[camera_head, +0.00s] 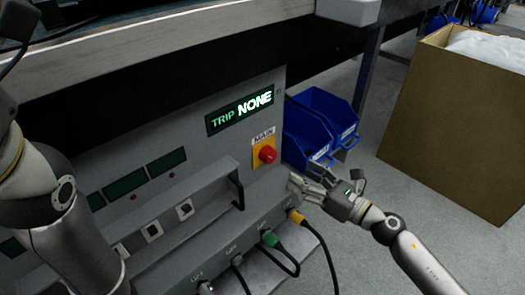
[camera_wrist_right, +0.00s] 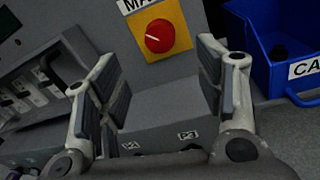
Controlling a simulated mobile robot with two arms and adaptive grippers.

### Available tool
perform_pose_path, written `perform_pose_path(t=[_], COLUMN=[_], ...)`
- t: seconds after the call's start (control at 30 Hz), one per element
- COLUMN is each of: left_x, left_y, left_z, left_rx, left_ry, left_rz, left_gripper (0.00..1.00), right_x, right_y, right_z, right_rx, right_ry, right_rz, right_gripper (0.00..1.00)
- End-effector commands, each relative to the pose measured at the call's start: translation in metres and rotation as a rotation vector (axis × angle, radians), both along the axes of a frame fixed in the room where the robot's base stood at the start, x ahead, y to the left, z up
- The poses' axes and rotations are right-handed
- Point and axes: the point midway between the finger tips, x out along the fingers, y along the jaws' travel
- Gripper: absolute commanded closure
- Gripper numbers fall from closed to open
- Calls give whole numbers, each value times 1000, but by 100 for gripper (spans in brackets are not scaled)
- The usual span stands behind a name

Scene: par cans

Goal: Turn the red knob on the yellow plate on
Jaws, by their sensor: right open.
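The red knob (camera_head: 267,154) sits on the yellow plate (camera_head: 257,160) labelled MAIN, on the right part of the grey panel's front face. In the right wrist view the red knob (camera_wrist_right: 159,36) shows a white pointer line running up-left to lower right, on the yellow plate (camera_wrist_right: 177,17). My right gripper (camera_head: 297,187) is below and to the right of the knob, apart from it. In the right wrist view my right gripper (camera_wrist_right: 155,85) is open and empty, with the knob seen beyond and between its fingers. My left arm shows at the left edge; its gripper is not seen.
A display (camera_head: 239,112) reading TRIP NONE is above the plate. A handle bar (camera_head: 238,188) juts out left of the knob. Plugged cables (camera_head: 271,240) stick out below. Blue bins (camera_head: 325,125) stand to the right; a cardboard box (camera_head: 455,125) stands farther right.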

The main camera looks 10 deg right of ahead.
Motion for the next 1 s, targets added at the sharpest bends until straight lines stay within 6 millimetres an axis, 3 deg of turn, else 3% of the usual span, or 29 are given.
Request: perform_pose_path(t=[0.7,1.0], left_x=[0,0], left_y=[0,0], left_z=[-9,-9], left_rx=[0,1], left_ry=[0,0], left_rz=[0,0], left_gripper=[50,50], right_x=[75,85], right_y=[57,64], right_z=[0,0], right_rx=[1,0], right_ry=[-1,-1], right_rz=[0,-1], right_gripper=[38,38])
